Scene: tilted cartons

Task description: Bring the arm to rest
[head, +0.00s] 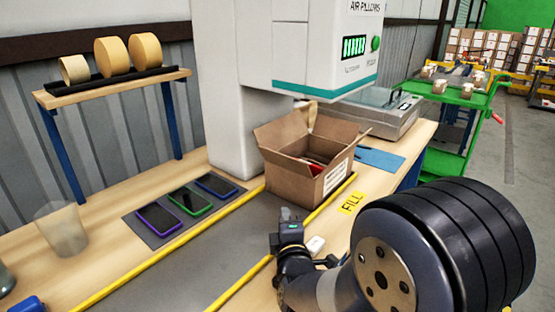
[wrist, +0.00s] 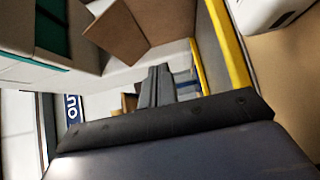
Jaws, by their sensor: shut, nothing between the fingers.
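My gripper (head: 290,222) is shut and empty, held above the grey strip of the bench in front of the open carton. In the wrist view its closed fingers (wrist: 158,88) show dark in the middle, with nothing between them. My arm reaches in from the lower right of the head view. The open brown carton (head: 300,178) stands tilted beyond the gripper, with its flaps spread and something red inside. The carton's side and a flap also show at the top of the wrist view (wrist: 118,34).
A white machine (head: 300,45) overhangs the carton. Three phones (head: 188,201) lie on a dark mat at left, near a frosted cup (head: 62,230). A shelf (head: 115,87) holds tape rolls. A small white object (head: 316,245) is beside the gripper. A green cart (head: 450,120) stands at right.

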